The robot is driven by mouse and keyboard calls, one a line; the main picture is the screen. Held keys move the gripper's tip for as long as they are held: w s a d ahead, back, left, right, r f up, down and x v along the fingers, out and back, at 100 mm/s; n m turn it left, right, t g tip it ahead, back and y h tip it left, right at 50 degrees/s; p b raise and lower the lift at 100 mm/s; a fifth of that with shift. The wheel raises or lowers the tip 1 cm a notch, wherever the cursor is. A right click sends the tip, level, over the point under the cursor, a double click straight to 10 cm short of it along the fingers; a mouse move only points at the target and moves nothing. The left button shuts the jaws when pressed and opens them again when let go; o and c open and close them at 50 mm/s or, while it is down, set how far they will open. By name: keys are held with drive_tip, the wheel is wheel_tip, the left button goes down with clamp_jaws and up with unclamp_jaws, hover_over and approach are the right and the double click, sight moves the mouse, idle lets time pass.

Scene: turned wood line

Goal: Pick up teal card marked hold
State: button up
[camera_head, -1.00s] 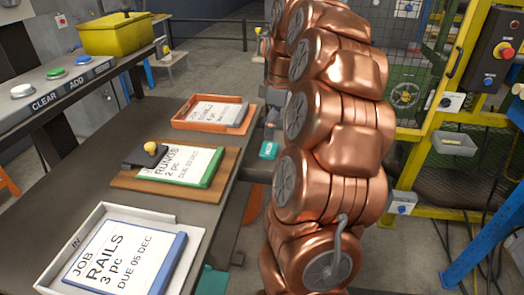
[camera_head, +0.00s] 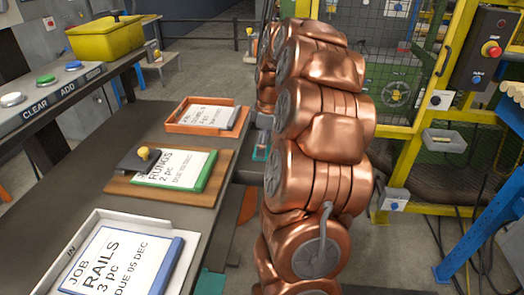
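A small teal piece (camera_head: 261,152), which may be the hold card, shows just beyond the right edge of the bench, low beside my copper arm. Any writing on it is too small to read, and my arm partly covers it. Grey parts that look like my gripper (camera_head: 263,135) show just above it, mostly hidden behind the arm. The fingers cannot be made out, so I cannot tell whether they touch the teal piece or are open or shut.
The bench (camera_head: 150,122) carries a white tray (camera_head: 55,283) with a rails job card, a wooden board (camera_head: 120,186) with a green-edged rungs card and dark weight, and an orange tray (camera_head: 180,127). A yellow machine frame (camera_head: 425,150) stands at right. Another teal surface (camera_head: 209,284) shows below the bench.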

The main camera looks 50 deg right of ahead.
drive_tip(key=shift+f, duration=0.5)
drive_tip(key=c, duration=1)
drive_tip(key=shift+r, duration=0.15)
